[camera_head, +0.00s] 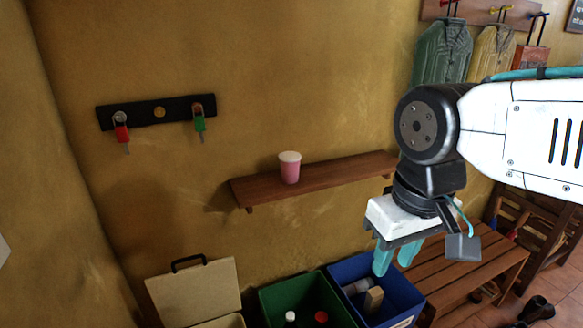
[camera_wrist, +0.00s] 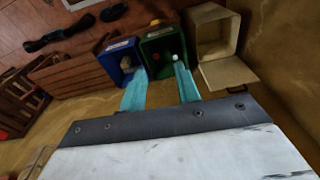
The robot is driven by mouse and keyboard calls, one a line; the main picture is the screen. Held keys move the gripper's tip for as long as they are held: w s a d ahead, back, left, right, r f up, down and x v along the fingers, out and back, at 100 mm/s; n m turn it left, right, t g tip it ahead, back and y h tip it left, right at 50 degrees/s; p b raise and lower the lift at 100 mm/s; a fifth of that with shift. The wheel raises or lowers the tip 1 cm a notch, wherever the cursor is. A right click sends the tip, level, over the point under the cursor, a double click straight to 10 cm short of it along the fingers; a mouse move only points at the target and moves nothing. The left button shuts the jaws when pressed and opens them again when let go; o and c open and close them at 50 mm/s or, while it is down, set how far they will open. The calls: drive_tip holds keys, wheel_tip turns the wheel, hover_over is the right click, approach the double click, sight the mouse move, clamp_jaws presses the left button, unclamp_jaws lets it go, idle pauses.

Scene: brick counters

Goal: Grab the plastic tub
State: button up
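A pink tub with a white rim or lid (camera_head: 290,168) stands upright on a brown wooden wall shelf (camera_head: 335,178); it looks like the plastic tub. I do not make it out in the wrist view. My gripper (camera_head: 394,260) hangs to the right of the tub and lower in the head view, fingers pointing down, apart from the tub. In the wrist view its two teal fingers (camera_wrist: 160,80) are spread with nothing between them, over the bins.
Below the shelf stand a blue bin (camera_head: 407,299) with items inside, a green bin (camera_head: 271,308) and a beige bin with a raised lid (camera_head: 197,291). A wooden bench (camera_head: 470,262) is at right. A key rack (camera_head: 158,112) hangs at left. The shelf around the tub is clear.

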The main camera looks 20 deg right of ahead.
drive_tip(key=o, duration=0.8)
drive_tip(key=shift+w+a, duration=0.2)
drive_tip(key=o, duration=0.3)
drive_tip(key=w+a+m+y, duration=0.2)
drive_tip(key=w, duration=0.1)
drive_tip(key=w+a+m+y, duration=0.2)
drive_tip(key=w+m, duration=0.1)
drive_tip(key=w, duration=0.1)
drive_tip(key=w+a+r+m+y, duration=0.1)
drive_tip(key=w+a+m, duration=0.1)
drive_tip(key=w, duration=0.2)
drive_tip(key=shift+w+a+m+t+y, duration=0.2)
drive_tip(key=shift+a+m+t+y, duration=0.1)
drive_tip(key=shift+y, duration=0.1)
drive_tip(key=shift+o, duration=0.2)
drive_tip(key=m+t+y, duration=0.2)
drive_tip(key=m+t, duration=0.7)
drive_tip(key=m, duration=1.2)
approach(290, 155)
drive_tip(key=x, duration=0.4)
drive_tip(key=shift+s+f, duration=0.1)
drive_tip(key=shift+f, duration=0.3)
drive_tip(key=shift+w+f+m, duration=0.1)
drive_tip(key=shift+w+m, duration=0.2)
drive_tip(key=shift+x, duration=0.95)
drive_tip(key=shift+a+r+x, duration=0.1)
drive_tip(key=shift+r+x, duration=0.1)
drive_tip(key=shift+x, duration=1.15)
drive_tip(key=shift+a+r+x, duration=0.15)
drive_tip(key=shift+x, duration=1.2)
